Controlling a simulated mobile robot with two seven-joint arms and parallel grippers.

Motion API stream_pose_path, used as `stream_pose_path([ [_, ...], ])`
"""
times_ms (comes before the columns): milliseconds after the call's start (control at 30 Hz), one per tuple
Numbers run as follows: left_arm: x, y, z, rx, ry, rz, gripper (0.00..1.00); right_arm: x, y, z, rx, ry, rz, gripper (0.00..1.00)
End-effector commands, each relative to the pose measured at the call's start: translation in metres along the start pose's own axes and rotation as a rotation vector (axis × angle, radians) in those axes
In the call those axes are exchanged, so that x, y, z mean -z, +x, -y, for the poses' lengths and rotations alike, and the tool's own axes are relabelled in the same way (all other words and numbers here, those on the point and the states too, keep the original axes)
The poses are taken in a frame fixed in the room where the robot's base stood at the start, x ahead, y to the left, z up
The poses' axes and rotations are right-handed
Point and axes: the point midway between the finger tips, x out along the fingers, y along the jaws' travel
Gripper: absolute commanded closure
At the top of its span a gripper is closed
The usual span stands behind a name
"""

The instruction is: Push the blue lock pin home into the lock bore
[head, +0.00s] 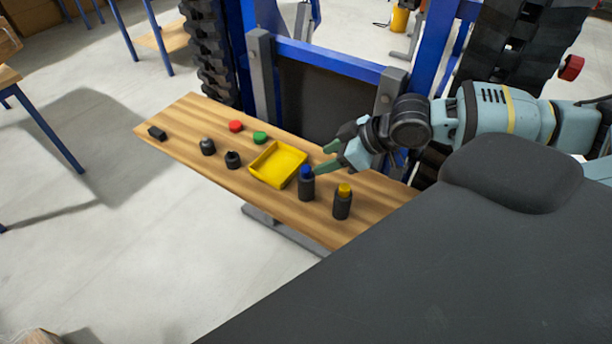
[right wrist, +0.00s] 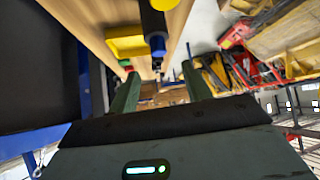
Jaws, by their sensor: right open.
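The blue lock pin (head: 305,172) stands upright in a black cylindrical holder (head: 307,190) on the wooden bench; only its blue top shows. In the right wrist view the blue pin (right wrist: 157,45) appears upside down, beyond and between the fingertips. My right gripper (head: 326,158) is open and empty, its green fingers close to the pin's top at its upper right. I cannot tell whether a finger touches it. The fingers also show in the right wrist view (right wrist: 160,85). I cannot make out the lock bore. My left gripper is not in view.
A yellow tray (head: 262,180) lies left of the pin, and a yellow-topped black cylinder (head: 342,203) stands right of it. Red (head: 236,126) and green (head: 260,137) pieces and several small black parts stand farther left. A blue frame (head: 330,60) with tracks rises behind the bench (head: 190,155).

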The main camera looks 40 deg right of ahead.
Motion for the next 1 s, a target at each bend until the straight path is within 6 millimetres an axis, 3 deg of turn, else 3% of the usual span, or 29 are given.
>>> stream_pose_path([
  [100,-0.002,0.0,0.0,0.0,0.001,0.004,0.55,0.0,0.012,0.001,0.002,0.001,0.0,0.51],
  [333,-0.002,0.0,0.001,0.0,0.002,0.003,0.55,-0.001,0.019,0.001,0.002,0.0,0.0,0.51],
  [700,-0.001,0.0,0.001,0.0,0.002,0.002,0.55,-0.007,0.063,-0.001,0.001,0.0,0.0,0.51],
  [1000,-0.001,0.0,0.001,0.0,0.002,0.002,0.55,-0.007,0.065,-0.001,0.0,-0.001,0.001,0.54],
])
